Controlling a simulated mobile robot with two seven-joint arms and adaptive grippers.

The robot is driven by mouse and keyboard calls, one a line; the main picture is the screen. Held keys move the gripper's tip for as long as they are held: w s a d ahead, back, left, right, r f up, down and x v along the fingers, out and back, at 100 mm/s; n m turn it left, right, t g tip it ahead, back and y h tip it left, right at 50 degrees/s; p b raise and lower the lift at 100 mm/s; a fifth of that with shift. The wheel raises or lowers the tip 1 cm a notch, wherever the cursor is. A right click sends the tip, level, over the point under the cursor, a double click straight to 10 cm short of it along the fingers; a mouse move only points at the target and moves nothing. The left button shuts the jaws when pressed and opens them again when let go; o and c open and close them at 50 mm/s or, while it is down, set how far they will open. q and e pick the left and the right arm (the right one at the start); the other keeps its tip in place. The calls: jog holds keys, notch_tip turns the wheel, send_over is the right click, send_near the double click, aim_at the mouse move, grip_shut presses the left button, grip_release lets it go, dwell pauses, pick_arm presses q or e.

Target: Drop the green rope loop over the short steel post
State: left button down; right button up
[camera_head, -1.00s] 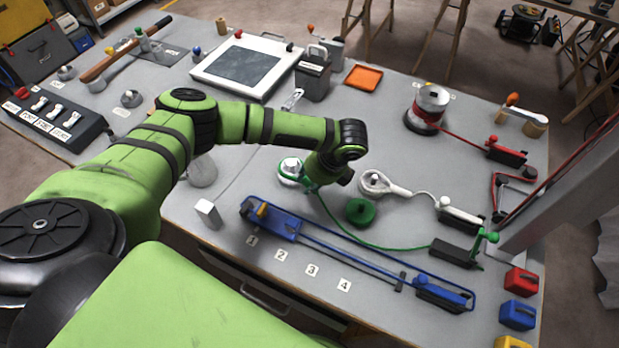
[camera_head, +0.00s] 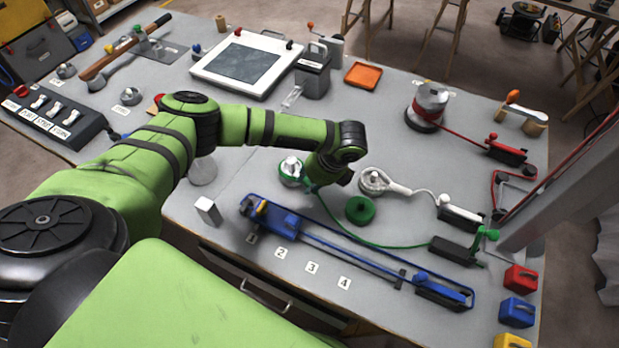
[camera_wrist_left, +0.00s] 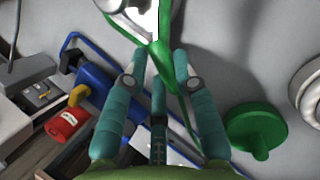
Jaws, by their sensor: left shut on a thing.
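The short steel post (camera_head: 291,165) stands near the middle of the bench, with a pale, shiny top. The green rope loop (camera_head: 283,178) appears around it in the head view; how far down it sits is hard to tell. My left gripper (camera_head: 311,187) is beside the post, low on its near right side, shut on the loop's rope. In the left wrist view the green rope (camera_wrist_left: 161,58) runs between the teal fingers of the gripper (camera_wrist_left: 158,72), and the post (camera_wrist_left: 138,14) shows at the top edge, partly cut off. My right gripper is not in view.
A green knobbed disc (camera_head: 360,210) lies just right of the gripper. A white rope loop (camera_head: 374,181) is around another post beyond it. The green rope runs right to a dark block with a green cleat (camera_head: 487,236). A blue rope and blue fittings (camera_head: 285,223) lie in front.

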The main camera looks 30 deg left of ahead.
pick_arm(q)
jog(key=c, duration=0.5)
grip_release()
dwell(0.5)
notch_tip(320, 180, up, 8)
jog(key=p, duration=0.9)
dwell(0.4)
dwell(0.4)
